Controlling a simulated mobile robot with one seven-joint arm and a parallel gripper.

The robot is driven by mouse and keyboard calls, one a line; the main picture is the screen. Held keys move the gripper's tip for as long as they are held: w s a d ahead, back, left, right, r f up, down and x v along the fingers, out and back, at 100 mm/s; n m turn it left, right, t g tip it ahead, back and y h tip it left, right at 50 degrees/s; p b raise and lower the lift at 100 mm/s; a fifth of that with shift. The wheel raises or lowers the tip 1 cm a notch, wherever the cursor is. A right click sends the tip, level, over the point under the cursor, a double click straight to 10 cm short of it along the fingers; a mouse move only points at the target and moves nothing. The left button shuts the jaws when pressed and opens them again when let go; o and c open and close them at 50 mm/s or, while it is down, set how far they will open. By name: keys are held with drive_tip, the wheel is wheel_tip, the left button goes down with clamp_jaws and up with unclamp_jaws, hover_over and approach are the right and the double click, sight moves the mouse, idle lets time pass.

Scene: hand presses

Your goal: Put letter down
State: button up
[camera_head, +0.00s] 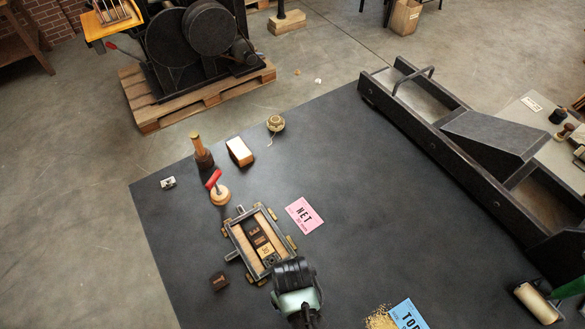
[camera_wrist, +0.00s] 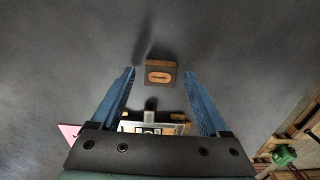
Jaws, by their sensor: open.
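A loose dark letter block (camera_head: 219,281) lies on the dark table top, left of my gripper. In the wrist view a dark block with an orange face (camera_wrist: 159,73) lies ahead, in the gap between my fingertips, touching neither finger. My gripper (camera_wrist: 160,75) is open and empty; in the head view its green and black body (camera_head: 296,284) hides its fingers. A metal frame with wooden bars (camera_head: 238,240) lies just beyond my gripper, with several letter blocks (camera_head: 258,240) inside. Part of the frame also shows at the bottom of the wrist view (camera_wrist: 180,128).
A pink card (camera_head: 304,215) lies right of the frame. A red-handled tool (camera_head: 215,186), a wooden mallet (camera_head: 202,152), a pale block (camera_head: 240,151) and a twine ball (camera_head: 275,123) stand beyond. A blue card (camera_head: 407,313) lies at front right. A long press bed (camera_head: 450,150) borders the right.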

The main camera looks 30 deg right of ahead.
wheel_tip(320, 180, up, 12)
drive_tip(key=shift+r+b, duration=0.2)
drive_tip(key=shift+b, duration=0.1)
idle(0.3)
drive_tip(key=w+r+t+h, duration=0.1)
drive_tip(key=w+r+t, duration=0.7)
drive_tip(key=w+r, duration=0.85)
drive_tip(key=w+a+r+t, duration=0.1)
drive_tip(key=w+r+t, duration=0.2)
drive_tip(key=r, duration=0.5)
drive_tip(key=w+a+r+t, duration=0.2)
drive_tip(key=w+r+t, duration=0.15)
drive_tip(key=r, duration=0.45)
wheel_tip(320, 180, up, 16)
drive_tip(key=s+a+t, duration=0.1)
drive_tip(key=a+t, duration=0.2)
drive_tip(key=t, duration=0.2)
drive_tip(key=s+a+r+t, duration=0.1)
drive_tip(key=s+r+t, duration=0.3)
drive_tip(key=r, duration=0.5)
drive_tip(key=s+a+r+t, duration=0.2)
drive_tip(key=s+r+t, duration=0.2)
drive_tip(key=s+r, duration=0.3)
wheel_tip(320, 180, up, 2)
drive_tip(key=shift+s+a+r+y, duration=0.15)
drive_tip(key=shift+a+r+y, duration=0.05)
drive_tip(key=shift+y, duration=0.1)
drive_tip(key=shift+m, duration=0.3)
